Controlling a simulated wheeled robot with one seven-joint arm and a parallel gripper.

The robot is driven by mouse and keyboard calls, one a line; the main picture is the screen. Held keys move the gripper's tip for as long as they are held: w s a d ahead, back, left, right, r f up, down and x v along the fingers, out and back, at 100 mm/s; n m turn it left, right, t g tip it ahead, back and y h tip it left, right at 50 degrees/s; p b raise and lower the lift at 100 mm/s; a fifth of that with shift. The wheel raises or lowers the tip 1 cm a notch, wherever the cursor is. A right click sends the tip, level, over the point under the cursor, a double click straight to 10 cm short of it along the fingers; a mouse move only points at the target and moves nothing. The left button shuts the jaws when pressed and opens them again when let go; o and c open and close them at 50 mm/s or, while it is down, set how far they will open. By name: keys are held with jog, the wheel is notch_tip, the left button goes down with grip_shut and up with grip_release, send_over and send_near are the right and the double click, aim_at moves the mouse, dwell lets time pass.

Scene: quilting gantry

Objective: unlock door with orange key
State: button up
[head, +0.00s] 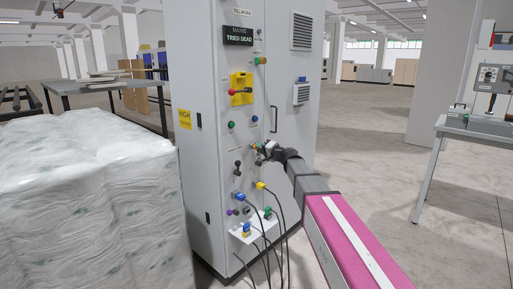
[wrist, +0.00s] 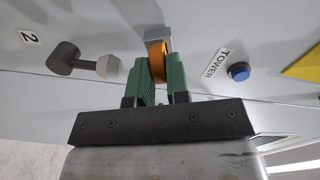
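The orange key (wrist: 157,62) sits at a grey lock piece (wrist: 158,35) on the panel, seen in the wrist view. The green fingers of my gripper (wrist: 159,78) lie on both sides of the key and appear closed on it. In the head view my gripper (head: 264,151) is at the front of the tall grey cabinet (head: 213,165), about mid-height, and largely hides the key. The cabinet door (head: 295,75) with its dark handle (head: 274,119) is closed. How deep the key sits in the lock is hidden.
A blue button (wrist: 239,71) and a dark lever (wrist: 64,58) flank the lock. Below my gripper, plugs with black cables (head: 283,225) hang from the cabinet. A wrapped white bale (head: 90,200) stands at left and a workbench (head: 470,130) at right. Floor between is open.

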grip_shut()
jog(key=shift+m, duration=1.9)
jog(key=shift+m, duration=0.6)
jog(key=o, duration=0.7)
grip_release()
jog(key=shift+c, duration=0.2)
